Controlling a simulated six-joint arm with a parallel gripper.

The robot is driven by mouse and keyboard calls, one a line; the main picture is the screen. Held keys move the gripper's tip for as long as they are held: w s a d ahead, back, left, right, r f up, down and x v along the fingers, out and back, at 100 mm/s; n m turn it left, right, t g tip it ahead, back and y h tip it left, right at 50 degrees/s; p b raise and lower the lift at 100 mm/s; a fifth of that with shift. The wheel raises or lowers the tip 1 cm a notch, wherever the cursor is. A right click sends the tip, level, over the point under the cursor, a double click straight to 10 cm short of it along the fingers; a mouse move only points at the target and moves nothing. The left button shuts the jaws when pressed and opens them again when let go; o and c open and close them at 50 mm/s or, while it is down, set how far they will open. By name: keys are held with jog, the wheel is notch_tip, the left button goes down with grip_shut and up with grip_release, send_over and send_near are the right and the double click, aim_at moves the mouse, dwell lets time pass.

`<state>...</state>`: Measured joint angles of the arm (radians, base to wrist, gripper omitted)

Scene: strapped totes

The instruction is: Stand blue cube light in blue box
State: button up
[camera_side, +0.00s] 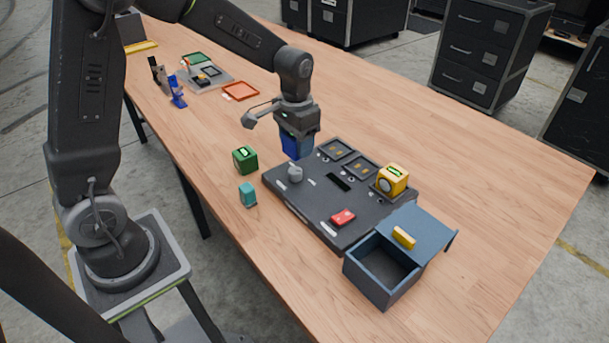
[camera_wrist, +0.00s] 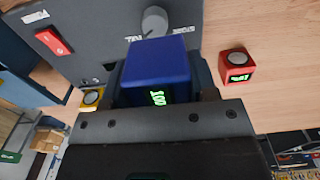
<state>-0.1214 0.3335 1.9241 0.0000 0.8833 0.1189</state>
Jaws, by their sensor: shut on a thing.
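My gripper (camera_side: 297,152) is shut on the blue cube light (camera_side: 290,146), above the far left part of the dark control panel. In the wrist view the blue cube (camera_wrist: 157,62) sits between the jaws, with lit green digits on the face towards the camera. The blue-grey box (camera_side: 372,284) stands at the panel's near right end, well away from my gripper. Its lid (camera_side: 425,232), with a yellow handle (camera_side: 403,238), lies to the right of the opening. The visible inside looks empty. Part of a blue surface, likely the box, shows at the left of the wrist view (camera_wrist: 22,75).
The panel (camera_side: 318,212) carries a grey knob (camera_side: 295,172) and a red switch (camera_side: 343,217). A yellow cube light (camera_side: 392,180) sits on its right part. A green cube (camera_side: 245,159) and a teal block (camera_side: 248,194) stand left of it. The wrist view shows a red cube (camera_wrist: 237,65).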

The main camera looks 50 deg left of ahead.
jog(key=w+a+r+m, duration=0.1)
jog(key=w+m, duration=0.3)
jog(key=m, duration=0.5)
jog(key=w+a+r+m, duration=0.1)
jog(key=w+r+m, duration=0.2)
jog(key=m, duration=0.6)
jog(key=shift+w+a+r, duration=0.15)
jog(key=shift+w+a, duration=0.25)
jog(key=shift+w, duration=0.65)
jog(key=shift+d, duration=0.1)
send_over(362, 168)
jog(key=f, duration=0.7)
jog(key=shift+d+f, duration=0.15)
jog(key=shift+d, duration=0.1)
jog(key=shift+a+f, duration=0.25)
jog(key=shift+f, duration=1.4)
